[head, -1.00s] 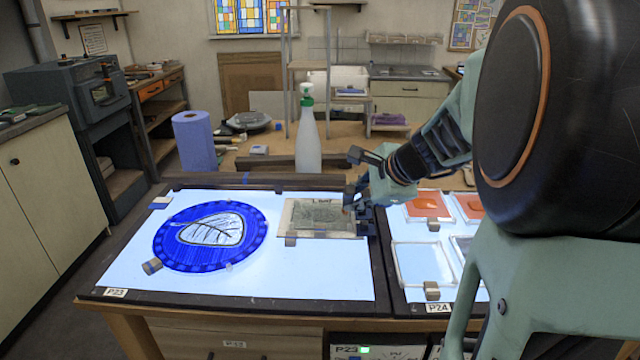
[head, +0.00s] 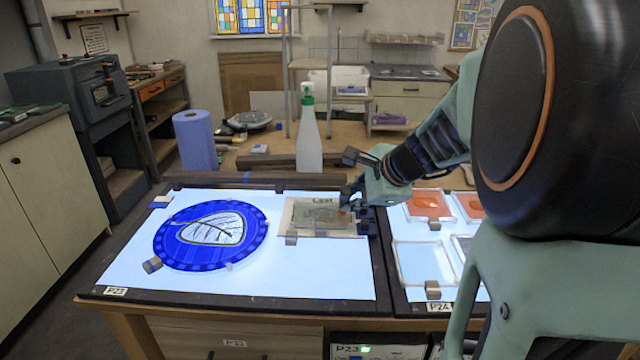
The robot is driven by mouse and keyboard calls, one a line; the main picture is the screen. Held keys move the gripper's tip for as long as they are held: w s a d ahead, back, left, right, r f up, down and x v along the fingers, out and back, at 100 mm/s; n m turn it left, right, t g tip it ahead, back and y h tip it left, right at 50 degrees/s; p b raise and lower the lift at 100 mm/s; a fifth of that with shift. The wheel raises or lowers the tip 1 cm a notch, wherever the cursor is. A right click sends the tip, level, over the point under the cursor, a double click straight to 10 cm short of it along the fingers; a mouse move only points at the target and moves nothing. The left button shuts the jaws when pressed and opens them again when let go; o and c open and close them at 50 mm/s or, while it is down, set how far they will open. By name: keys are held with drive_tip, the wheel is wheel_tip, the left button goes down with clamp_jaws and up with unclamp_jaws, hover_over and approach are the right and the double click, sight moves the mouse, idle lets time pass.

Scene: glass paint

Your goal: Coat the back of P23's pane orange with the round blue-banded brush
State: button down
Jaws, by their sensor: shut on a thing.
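P23's pane (head: 172,244) is a round blue disc with a pale leaf and dark veins. It lies on the lit white panel at the left, above the P23 label (head: 116,291). My gripper (head: 354,207) is at the panel's right edge, by the right end of a leaf card (head: 318,217), well right of the pane. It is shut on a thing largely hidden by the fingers. A small orange-brown patch shows there, probably the brush. I cannot make out a blue band.
A green-topped spray bottle (head: 308,140) and a blue paper roll (head: 195,142) stand behind the panel. Small blocks (head: 152,265) sit around the pane. The P24 panel at the right holds orange squares (head: 428,205) and a clear frame (head: 420,263). The panel's front is clear.

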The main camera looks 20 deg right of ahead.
drive_tip(key=shift+w+a+p, duration=1.4)
drive_tip(key=shift+w+a, duration=0.35)
drive_tip(key=shift+a, duration=3.75)
drive_tip(key=shift+w+d+r+p, duration=0.2)
drive_tip(key=shift+w+d, duration=0.1)
drive_tip(key=shift+w, duration=0.5)
drive_tip(key=shift+w+d+r+p, duration=0.15)
drive_tip(key=shift+w+d+p, duration=0.15)
drive_tip(key=shift+w, duration=0.45)
drive_tip(key=shift+w+d+r+p, duration=0.2)
drive_tip(key=shift+w+d, duration=0.15)
drive_tip(key=shift+w, duration=0.45)
drive_tip(key=shift+a, duration=0.1)
drive_tip(key=shift+f+b, duration=0.3)
drive_tip(key=shift+b, duration=0.1)
drive_tip(key=shift+f, duration=0.3)
drive_tip(key=shift+b, duration=0.3)
